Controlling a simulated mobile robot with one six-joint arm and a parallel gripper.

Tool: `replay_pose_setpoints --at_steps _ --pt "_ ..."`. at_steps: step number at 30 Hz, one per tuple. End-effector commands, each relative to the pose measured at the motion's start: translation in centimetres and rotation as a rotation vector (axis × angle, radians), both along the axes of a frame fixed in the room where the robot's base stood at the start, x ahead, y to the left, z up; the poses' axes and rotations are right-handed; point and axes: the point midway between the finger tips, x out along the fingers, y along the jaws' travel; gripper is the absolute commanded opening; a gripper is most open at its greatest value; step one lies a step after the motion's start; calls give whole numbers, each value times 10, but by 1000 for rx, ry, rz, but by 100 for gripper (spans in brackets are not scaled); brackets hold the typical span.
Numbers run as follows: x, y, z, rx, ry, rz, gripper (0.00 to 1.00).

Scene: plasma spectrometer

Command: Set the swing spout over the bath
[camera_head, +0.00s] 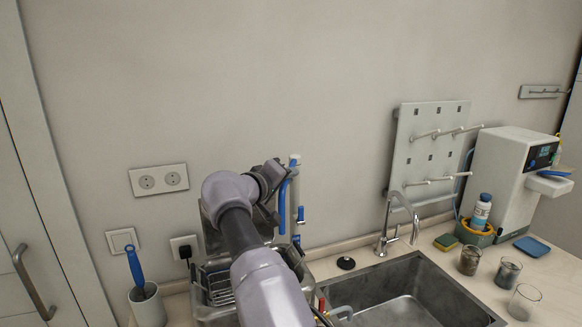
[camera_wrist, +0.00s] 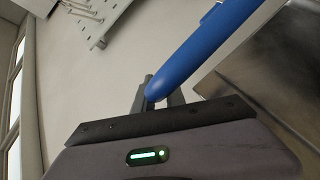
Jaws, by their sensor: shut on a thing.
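A blue bar (camera_head: 283,207), likely part of the swing spout, hangs beside a pale upright post with blue fittings (camera_head: 300,190) near the wall. My gripper (camera_head: 279,177) is at the bar's upper end. In the wrist view the blue bar (camera_wrist: 210,50) runs from upper right down to my gripper (camera_wrist: 163,97), whose dark fingers are shut on its rounded end. A metal basin with a wire rack (camera_head: 218,288), which looks like the bath, stands below and is partly hidden by my arm. Whether the spout's outlet is over it is hidden.
A steel sink (camera_head: 420,285) with a curved tap (camera_head: 388,225) is on the right. Glass beakers (camera_head: 508,272), a bottle (camera_head: 481,211) and a white instrument (camera_head: 505,170) stand further right. A pegboard (camera_head: 425,150) leans at the wall. A cup with a blue-handled brush (camera_head: 147,303) is at left.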

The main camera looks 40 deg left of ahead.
Motion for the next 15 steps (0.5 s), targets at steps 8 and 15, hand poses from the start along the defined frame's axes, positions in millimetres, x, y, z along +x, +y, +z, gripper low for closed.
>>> replay_pose_setpoints --at_steps 8,15 --pt "0 0 4 2 -8 0 0" --pt "0 0 3 2 -7 0 37"
